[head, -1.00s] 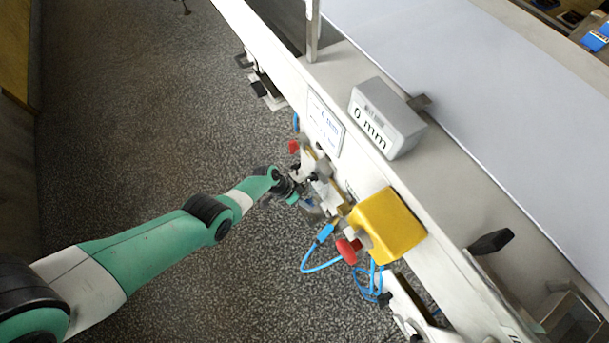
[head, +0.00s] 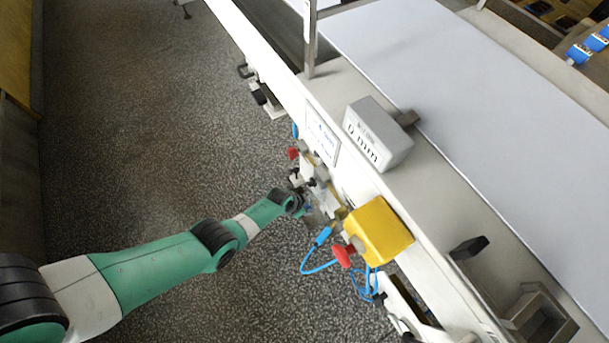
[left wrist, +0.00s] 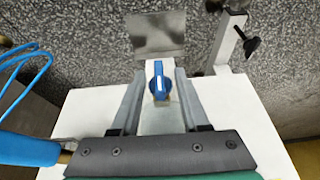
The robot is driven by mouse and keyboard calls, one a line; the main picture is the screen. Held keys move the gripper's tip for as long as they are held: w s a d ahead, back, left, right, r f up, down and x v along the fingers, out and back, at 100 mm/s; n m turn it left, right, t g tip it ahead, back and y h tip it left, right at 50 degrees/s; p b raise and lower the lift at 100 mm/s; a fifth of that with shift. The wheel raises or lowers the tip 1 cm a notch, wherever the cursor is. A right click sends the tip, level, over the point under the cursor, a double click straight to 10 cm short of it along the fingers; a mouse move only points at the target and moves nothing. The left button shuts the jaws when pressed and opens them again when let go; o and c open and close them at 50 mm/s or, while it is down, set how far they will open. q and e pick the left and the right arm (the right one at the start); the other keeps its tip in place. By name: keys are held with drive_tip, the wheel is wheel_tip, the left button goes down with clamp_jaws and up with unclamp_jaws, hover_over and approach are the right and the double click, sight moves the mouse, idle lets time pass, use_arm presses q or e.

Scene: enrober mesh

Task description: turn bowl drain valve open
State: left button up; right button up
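A blue valve handle with a white stripe (left wrist: 159,82) shows in the left wrist view, on a pale block. It points up and down in that picture. My left gripper (left wrist: 159,90) is open, with one finger on each side of the handle and a gap visible on both sides. In the head view my left gripper (head: 314,208) is at the side of the machine, left of the yellow box. The handle cannot be made out there behind my wrist. My right gripper is in neither view.
A yellow box (head: 378,232) with a red mushroom button (head: 343,255) sits close to my left gripper. Blue hoses (head: 318,267) loop below it. A grey "0 mm" display (head: 378,134) stands on the machine frame. The floor to the left is clear.

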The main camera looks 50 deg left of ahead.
use_arm(q)
drive_tip(key=p+v, duration=1.1)
drive_tip(key=shift+r, duration=0.35)
